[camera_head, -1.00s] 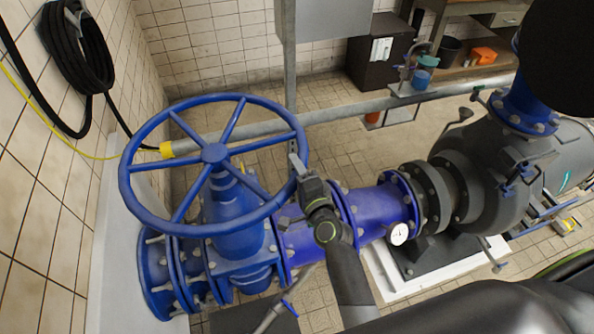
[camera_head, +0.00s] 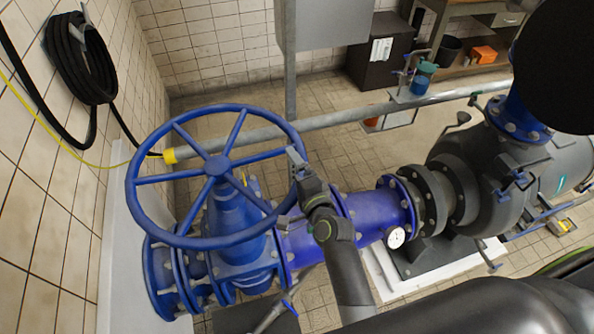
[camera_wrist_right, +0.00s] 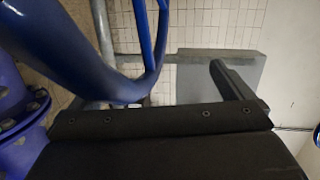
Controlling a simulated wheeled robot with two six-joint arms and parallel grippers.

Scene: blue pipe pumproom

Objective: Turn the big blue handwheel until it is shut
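The big blue handwheel (camera_head: 217,166) sits on top of the blue valve (camera_head: 237,230) at the left in the head view, with several spokes and a round rim. My right gripper (camera_head: 295,160) is at the right side of the rim, very close to it; I cannot tell whether it touches. In the right wrist view the blue rim (camera_wrist_right: 115,85) crosses the left part, in front of the dark gripper body. One finger (camera_wrist_right: 230,80) stands out at the right, well apart from the rim; the other finger does not show. My left gripper is not in view.
A grey pipe (camera_head: 350,117) with a yellow collar runs behind the wheel. A black hose (camera_head: 82,60) hangs on the left wall. A blue pipe (camera_head: 375,210) with a white gauge (camera_head: 396,238) leads right to the grey pump (camera_head: 480,185). Tiled floor shows behind.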

